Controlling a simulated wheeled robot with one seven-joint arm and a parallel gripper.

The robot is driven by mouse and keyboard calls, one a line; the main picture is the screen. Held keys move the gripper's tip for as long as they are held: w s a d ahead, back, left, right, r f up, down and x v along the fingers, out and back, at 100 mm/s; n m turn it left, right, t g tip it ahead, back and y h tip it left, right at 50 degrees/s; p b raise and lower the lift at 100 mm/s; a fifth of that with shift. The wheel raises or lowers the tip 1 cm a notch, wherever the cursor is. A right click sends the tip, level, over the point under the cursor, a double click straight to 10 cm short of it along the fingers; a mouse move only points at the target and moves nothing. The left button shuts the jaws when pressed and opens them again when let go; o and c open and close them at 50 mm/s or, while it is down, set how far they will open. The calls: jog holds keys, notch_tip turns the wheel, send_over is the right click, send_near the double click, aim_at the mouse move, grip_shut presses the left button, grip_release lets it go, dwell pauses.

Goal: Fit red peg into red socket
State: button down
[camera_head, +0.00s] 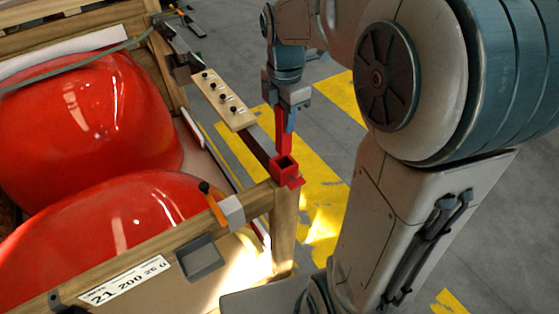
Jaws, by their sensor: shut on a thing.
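The red socket (287,174) is a small square box with a dark open top. It sits at the corner of the wooden crate, on top of the corner post. My gripper (288,106) is above and slightly behind it in the picture, pointing down. It is shut on the red peg (284,128), which hangs roughly upright. The peg's lower end shows at the far rim of the socket, and the dark opening is visible in front of it. I cannot tell from this one view whether the peg touches the rim or is apart from it.
The wooden crate (285,235) holds large glossy red nosecones (90,125). A pale wooden strip with several black knobs (224,100) lies along its edge. An orange-handled clamp (216,206) is near the corner. Grey floor with yellow markings (325,190) is open to the right.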

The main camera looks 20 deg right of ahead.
notch_tip(320, 180, down, 10)
jog(key=shift+s+r+p, duration=0.1)
jog(key=shift+r+p, duration=0.15)
jog(key=shift+p, duration=0.15)
jog(key=shift+f, duration=0.1)
jog(key=shift+f, duration=0.15)
jog(key=c, duration=1.1)
grip_release()
jog(key=shift+r, duration=0.2)
notch_tip(320, 180, up, 11)
jog(key=m+t, duration=0.2)
jog(key=m, duration=0.8)
send_near(284, 147)
jog(key=s, duration=0.4)
jog(key=shift+s+d+f+m+t+b, duration=0.1)
jog(key=shift+s+f+m+t, duration=0.25)
jog(key=shift+s+m, duration=1.25)
jog(key=shift+s+d+f+m+t+b, duration=0.1)
jog(key=shift+s+f+m, duration=0.6)
jog(key=shift+m, duration=1.55)
jog(key=shift+s+f+m+t+b, duration=0.1)
jog(key=shift+s+f+m+t, duration=0.2)
jog(key=shift+s+m, duration=1.35)
